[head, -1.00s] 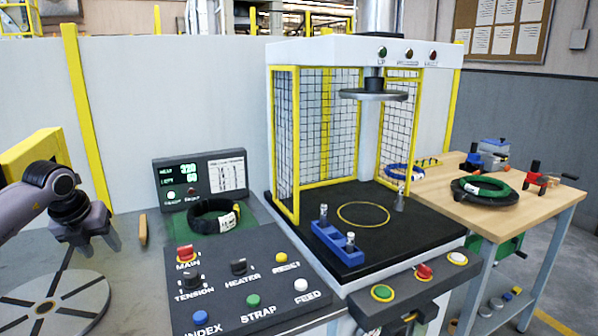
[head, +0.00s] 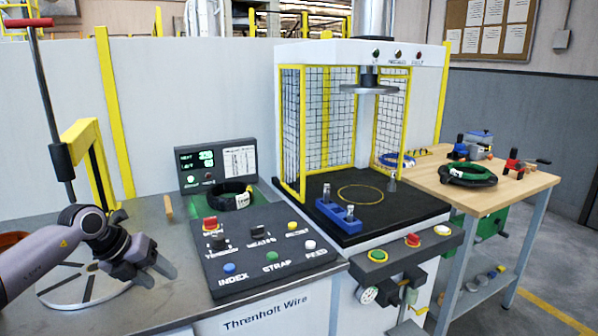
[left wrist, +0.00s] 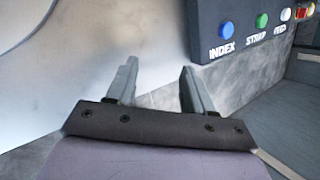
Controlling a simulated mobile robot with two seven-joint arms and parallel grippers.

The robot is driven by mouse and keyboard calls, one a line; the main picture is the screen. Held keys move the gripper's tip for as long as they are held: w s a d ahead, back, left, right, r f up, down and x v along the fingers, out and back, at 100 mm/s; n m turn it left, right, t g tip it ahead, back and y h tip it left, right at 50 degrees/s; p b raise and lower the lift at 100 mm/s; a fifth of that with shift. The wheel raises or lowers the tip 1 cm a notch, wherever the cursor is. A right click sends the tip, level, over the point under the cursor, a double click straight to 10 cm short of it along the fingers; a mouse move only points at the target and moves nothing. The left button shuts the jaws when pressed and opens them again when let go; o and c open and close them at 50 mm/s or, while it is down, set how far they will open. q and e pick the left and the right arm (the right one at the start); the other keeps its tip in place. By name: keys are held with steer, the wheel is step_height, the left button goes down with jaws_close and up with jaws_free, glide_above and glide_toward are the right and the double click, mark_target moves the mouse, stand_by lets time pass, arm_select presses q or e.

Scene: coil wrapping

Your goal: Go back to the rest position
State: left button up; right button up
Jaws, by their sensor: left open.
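My left gripper (head: 150,268) is open and empty in the head view, above the metal bench beside the round slotted turntable (head: 62,286). In the left wrist view its two fingers (left wrist: 158,88) are spread with nothing between them, over the bench and close to the control panel (left wrist: 250,30). The control panel also shows in the head view (head: 275,265), to the right of the gripper. My right gripper does not show in either view.
A black coil (head: 230,198) lies behind the panel near the display (head: 217,167). The press with yellow mesh guards (head: 330,120) stands right of centre. A wooden table (head: 470,205) holds another coil (head: 467,176). A tall lever post (head: 45,100) rises at the left.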

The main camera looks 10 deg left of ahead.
arm_select(q)
steer(key=d+f+h, duration=0.1)
steer(key=d, duration=0.1)
steer(key=d+f, duration=0.1)
steer(key=d, duration=0.1)
steer(key=d+f+h, duration=0.1)
steer(key=d, duration=0.2)
steer(key=shift+h, duration=0.3)
steer(key=s+d+f+n+t+h, duration=0.1)
steer(key=s+d+n+t+h, duration=0.25)
steer(key=d, duration=0.55)
steer(key=s+d+f+n+t+h, duration=0.1)
steer(key=s+d+n+t+h, duration=0.1)
steer(key=d+h, duration=0.5)
steer(key=s+a+f+n+y, duration=0.1)
steer(key=s+f+n+y, duration=1.3)
steer(key=n, duration=1)
steer(key=s+f, duration=0.4)
steer(key=shift+s+f, duration=0.2)
steer(key=shift+s, duration=0.2)
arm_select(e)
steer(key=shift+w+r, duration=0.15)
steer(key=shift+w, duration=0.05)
